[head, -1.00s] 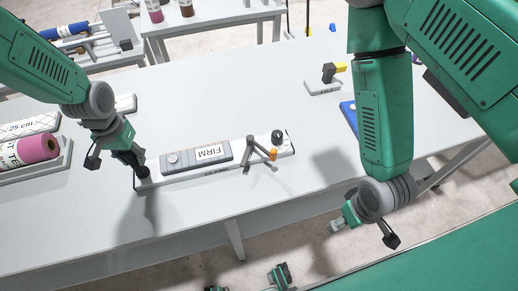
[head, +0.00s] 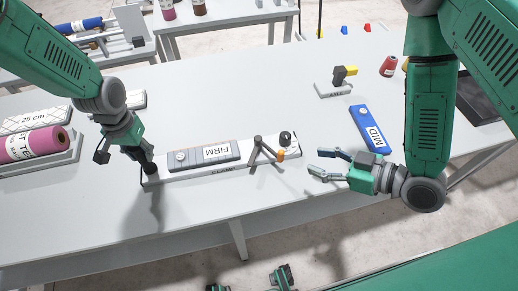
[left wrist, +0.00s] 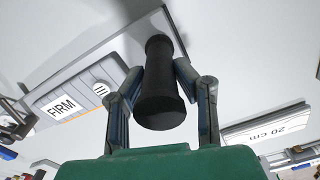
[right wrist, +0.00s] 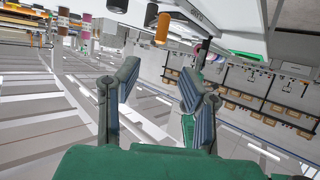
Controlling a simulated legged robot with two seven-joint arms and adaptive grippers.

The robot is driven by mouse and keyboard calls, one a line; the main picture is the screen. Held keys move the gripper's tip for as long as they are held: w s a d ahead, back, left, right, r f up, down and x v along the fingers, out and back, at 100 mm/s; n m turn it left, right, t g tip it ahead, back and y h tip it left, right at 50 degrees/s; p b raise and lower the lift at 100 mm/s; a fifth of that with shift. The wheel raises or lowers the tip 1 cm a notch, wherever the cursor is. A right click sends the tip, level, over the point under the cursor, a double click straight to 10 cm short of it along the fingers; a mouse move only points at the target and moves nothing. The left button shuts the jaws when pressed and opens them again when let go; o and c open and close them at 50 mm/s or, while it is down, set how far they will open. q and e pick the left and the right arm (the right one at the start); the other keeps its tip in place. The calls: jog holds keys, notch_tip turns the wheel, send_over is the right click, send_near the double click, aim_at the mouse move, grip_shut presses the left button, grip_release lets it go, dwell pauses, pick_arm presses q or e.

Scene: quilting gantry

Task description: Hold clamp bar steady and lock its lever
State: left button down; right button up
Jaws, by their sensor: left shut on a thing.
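The clamp bar (head: 220,168) is a white base labelled CLAMP on the table, with a grey block marked FIRM (head: 217,153) on it. Near its right end stands a dark lever (head: 257,146) with an orange tip (head: 281,155); the orange piece also shows at the top of the right wrist view (right wrist: 162,28). My left gripper (head: 150,166) is shut on the black upright handle at the bar's left end; the left wrist view shows the handle (left wrist: 160,85) between its fingers. My right gripper (head: 318,163) is open and empty, just right of the bar's end, fingers pointing left.
A blue block marked MID (head: 370,130) lies right of the bar. A small stand with a yellow part (head: 335,85) is behind it. A pink roll (head: 35,146) lies at the left. The table between the bar and the back edge is clear.

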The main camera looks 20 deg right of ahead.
aim_at(282, 152)
jog(key=x, duration=1.1)
jog(key=shift+s, duration=0.1)
grip_shut()
